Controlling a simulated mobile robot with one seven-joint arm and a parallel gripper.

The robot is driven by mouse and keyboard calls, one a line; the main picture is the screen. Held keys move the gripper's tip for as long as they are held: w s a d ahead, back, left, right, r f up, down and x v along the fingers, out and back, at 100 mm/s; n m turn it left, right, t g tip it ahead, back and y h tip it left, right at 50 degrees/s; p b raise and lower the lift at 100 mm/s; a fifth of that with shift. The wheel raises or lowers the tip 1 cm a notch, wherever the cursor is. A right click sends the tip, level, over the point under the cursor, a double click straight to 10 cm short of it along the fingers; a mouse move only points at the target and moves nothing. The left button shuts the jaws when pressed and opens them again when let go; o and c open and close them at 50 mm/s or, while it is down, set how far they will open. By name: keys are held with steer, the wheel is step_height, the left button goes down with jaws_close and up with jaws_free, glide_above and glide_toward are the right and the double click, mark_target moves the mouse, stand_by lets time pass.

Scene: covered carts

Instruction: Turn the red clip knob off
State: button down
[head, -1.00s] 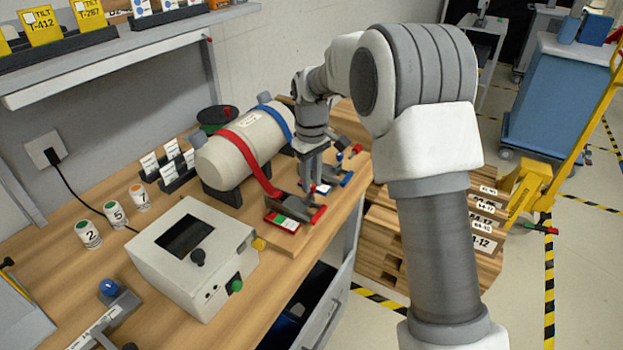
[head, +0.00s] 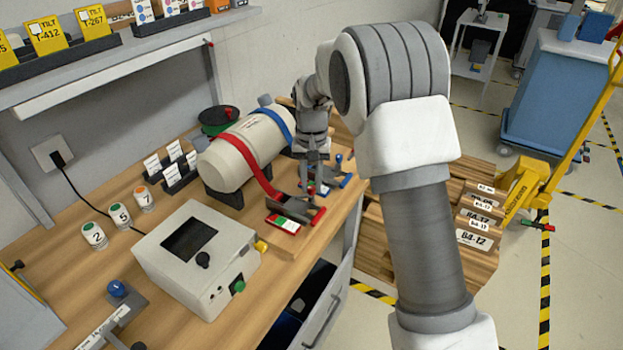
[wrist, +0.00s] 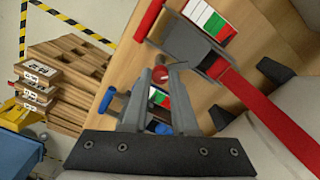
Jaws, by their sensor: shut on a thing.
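The red clip with its red strap (head: 252,160) and a red, white and green plate (head: 284,224) is on the wooden bench. In the wrist view the red clip (wrist: 150,18) lies at the top, with its grey base beside the plate (wrist: 208,20). A small red knob (wrist: 158,72) shows at the tips of my gripper (wrist: 152,76). My gripper (head: 313,186) points down beside the clip and is shut on this knob, whose contact is partly hidden by the fingers. A blue clip handle (head: 346,180) is close behind the gripper.
A white control box (head: 196,258) stands nearer the front. An open drawer (head: 330,305) is below the bench edge. Wooden pallets (head: 440,240) stand to the right.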

mark_target(312, 187)
steer(key=m+p, duration=0.1)
steer(key=m, duration=0.6)
steer(key=shift+p, duration=0.4)
stand_by(0.3)
steer(key=c, duration=0.7)
jaws_free()
steer(key=shift+r, duration=0.1)
step_height(312, 187, up, 17)
steer(key=p, duration=0.1)
steer(key=shift+r, duration=0.15)
